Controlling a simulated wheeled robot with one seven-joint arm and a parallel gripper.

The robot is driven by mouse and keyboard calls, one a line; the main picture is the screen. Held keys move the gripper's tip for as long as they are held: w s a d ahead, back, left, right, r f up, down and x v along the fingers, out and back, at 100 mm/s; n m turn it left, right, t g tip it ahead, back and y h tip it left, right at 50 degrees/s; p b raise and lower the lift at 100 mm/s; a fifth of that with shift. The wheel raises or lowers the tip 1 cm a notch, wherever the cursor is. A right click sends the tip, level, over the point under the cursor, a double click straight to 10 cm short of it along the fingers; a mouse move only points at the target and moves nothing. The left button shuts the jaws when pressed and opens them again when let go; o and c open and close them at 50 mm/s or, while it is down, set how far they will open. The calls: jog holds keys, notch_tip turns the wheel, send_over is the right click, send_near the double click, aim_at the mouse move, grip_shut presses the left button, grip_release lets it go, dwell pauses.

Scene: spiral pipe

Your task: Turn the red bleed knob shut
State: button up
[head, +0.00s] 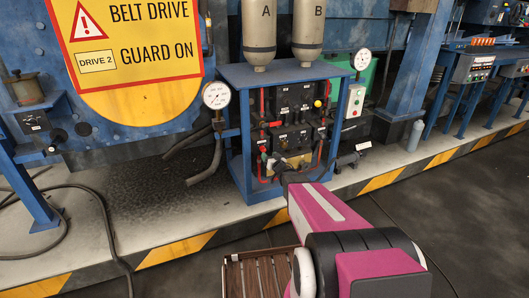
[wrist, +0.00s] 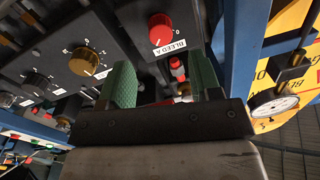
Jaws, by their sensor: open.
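In the wrist view the red knob (wrist: 161,27) sits on a dark panel, above a white label (wrist: 169,47) reading "BLEED A". My gripper (wrist: 163,78) has two green fingers spread apart with nothing held between them. The knob lies beyond the fingertips, roughly in line with the gap, and is not touched. In the head view my gripper (head: 279,166) is at the lower front of the blue-framed cabinet (head: 236,130). I cannot clearly pick out the red knob there.
Blue frame posts and a gauge (wrist: 273,106) stand close to the gripper.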

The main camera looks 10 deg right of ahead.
aim_at(264, 150)
jog(key=x, duration=0.6)
jog(key=shift+w, duration=0.25)
jog(key=shift+a, duration=0.1)
jog(key=c, duration=0.9)
